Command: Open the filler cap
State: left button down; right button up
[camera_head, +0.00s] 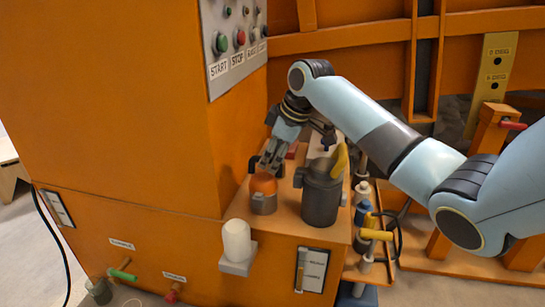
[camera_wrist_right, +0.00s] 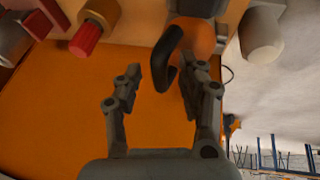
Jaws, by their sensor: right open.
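My right gripper (camera_head: 267,162) points down over the machine's orange ledge and is open. Just below it stands a small orange domed container (camera_head: 263,187) with a grey band and a black curved part at its top. In the right wrist view that black curved part (camera_wrist_right: 163,62) hangs between the open fingers of my gripper (camera_wrist_right: 158,85), nearer the right finger; I cannot tell if they touch. The orange body (camera_wrist_right: 200,35) is behind it. No part is labelled as the filler cap, so I cannot tell which it is. My left gripper is out of view.
A dark grey jug (camera_head: 320,195) stands close on the right. A white rounded cup (camera_head: 237,240) sits on a bracket in front. A button panel (camera_head: 233,40) is on the wall above left. A red knob (camera_wrist_right: 86,38) shows in the wrist view. Bottles crowd the right side.

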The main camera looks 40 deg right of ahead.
jog(key=shift+r, duration=0.1)
grip_shut()
dwell(0.3)
